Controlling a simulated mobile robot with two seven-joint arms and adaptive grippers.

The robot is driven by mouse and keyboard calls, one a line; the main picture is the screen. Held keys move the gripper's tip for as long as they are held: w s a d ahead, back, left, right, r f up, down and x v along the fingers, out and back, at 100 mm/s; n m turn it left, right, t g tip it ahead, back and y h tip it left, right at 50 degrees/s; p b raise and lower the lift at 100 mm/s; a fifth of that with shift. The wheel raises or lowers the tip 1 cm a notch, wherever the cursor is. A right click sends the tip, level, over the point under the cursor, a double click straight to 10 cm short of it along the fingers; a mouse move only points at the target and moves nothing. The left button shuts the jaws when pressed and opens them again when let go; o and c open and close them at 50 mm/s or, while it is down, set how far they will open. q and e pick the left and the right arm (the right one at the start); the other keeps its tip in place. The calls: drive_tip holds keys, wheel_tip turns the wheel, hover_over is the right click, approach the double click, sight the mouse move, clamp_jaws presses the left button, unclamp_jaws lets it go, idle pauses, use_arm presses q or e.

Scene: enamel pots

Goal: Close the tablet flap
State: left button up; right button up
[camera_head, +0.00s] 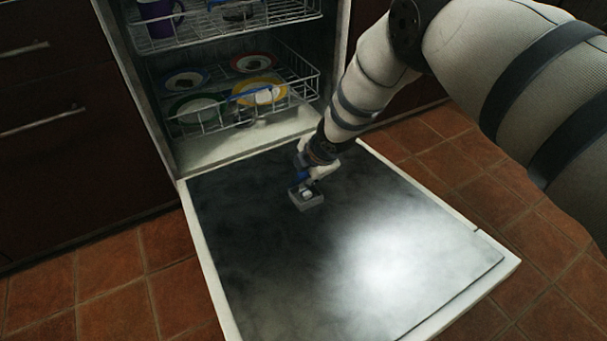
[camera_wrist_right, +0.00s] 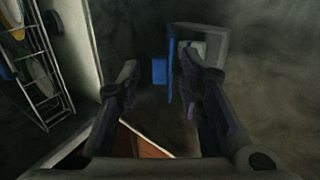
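The grey tablet compartment (camera_head: 309,204) sits on the inner face of the lowered dishwasher door (camera_head: 250,275). A whitish block, seemingly a tablet (camera_head: 307,194), shows in it. In the right wrist view the compartment (camera_wrist_right: 212,42) is at upper middle. A thin blue flap (camera_wrist_right: 170,75) stands open along its left side, seen nearly edge-on, with a small blue piece (camera_wrist_right: 158,71) just left of it. My right gripper (camera_head: 302,181) is right at the compartment. In the wrist view its fingers (camera_wrist_right: 160,72) are apart, with blue parts showing between them; I cannot tell whether they touch.
The lower rack (camera_head: 290,76) holds several coloured plates and stands inside the dishwasher. The upper rack (camera_head: 215,25) holds a purple mug (camera_head: 158,18). Dark cabinets (camera_head: 60,150) stand at left. The door surface around the compartment is clear. Tiled floor (camera_head: 110,270) surrounds it.

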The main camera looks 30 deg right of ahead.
clamp_jaws()
drive_tip(key=shift+s+p, duration=0.15)
drive_tip(key=shift+p, duration=0.2)
